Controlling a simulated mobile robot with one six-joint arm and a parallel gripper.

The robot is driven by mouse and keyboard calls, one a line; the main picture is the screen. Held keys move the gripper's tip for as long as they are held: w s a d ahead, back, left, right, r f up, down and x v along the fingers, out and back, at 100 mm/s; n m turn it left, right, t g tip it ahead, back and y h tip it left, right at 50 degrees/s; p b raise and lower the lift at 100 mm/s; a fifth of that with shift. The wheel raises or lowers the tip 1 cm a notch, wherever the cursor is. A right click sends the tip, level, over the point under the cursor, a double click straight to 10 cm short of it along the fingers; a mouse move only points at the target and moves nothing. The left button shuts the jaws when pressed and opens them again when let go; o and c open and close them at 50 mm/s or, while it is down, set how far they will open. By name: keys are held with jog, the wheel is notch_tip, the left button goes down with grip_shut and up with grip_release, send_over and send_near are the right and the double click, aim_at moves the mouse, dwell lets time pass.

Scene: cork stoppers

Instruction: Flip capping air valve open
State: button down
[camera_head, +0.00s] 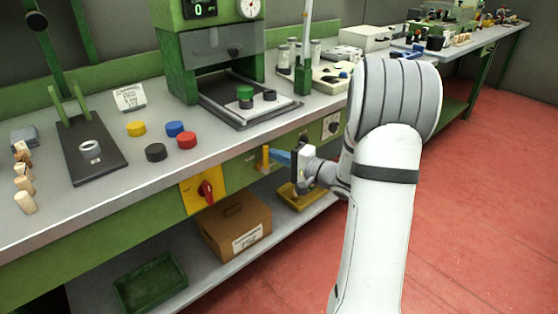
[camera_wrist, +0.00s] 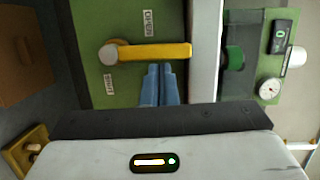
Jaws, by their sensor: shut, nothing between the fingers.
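The air valve has a yellow lever (camera_head: 265,158) on the green front panel of the bench; it also shows in the wrist view as a yellow bar (camera_wrist: 160,52) with a round pale pivot (camera_wrist: 108,55). The lever stands upright, its free end towards the bench top. In the wrist view an "OPEN" label (camera_wrist: 150,23) lies above the bar and another small label (camera_wrist: 108,85), perhaps "SHUT", lies below near the pivot. My gripper (camera_head: 277,155) has its blue fingers shut and empty, to the right of the lever. In the wrist view the fingertips (camera_wrist: 160,68) are close beside the bar; contact is unclear.
The bench top edge (camera_wrist: 206,50) is just above the lever. A yellow plate with a red knob (camera_head: 206,190) is to the left. A cardboard box (camera_head: 236,226) and a yellow tray (camera_head: 301,197) are on the lower shelf. Red floor on the right is clear.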

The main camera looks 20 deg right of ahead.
jog(key=s+d, duration=0.7)
jog(key=d, duration=0.3)
jog(key=s+a+r+n+g+p, duration=0.2)
jog(key=s+a+r+g+p, duration=0.2)
jog(key=a, duration=0.3)
jog(key=s+a+r+n+g+h+p, duration=0.1)
jog(key=s+a+r+n+g+p, duration=0.25)
jog(key=a, duration=0.35)
jog(key=s+a+r+n+g+p, duration=0.1)
jog(key=s+a+r+g+p, duration=0.4)
jog(key=a, duration=0.1)
jog(key=s+d+r+n+h+p, duration=0.2)
jog(key=s+r+n+h+p, duration=0.2)
jog(key=s+r+h+p, duration=0.4)
notch_tip(320, 180, up, 3)
jog(key=shift+s+f+h+p, duration=0.1)
jog(key=shift+s+h+p, duration=0.25)
jog(key=shift+h+p, duration=0.55)
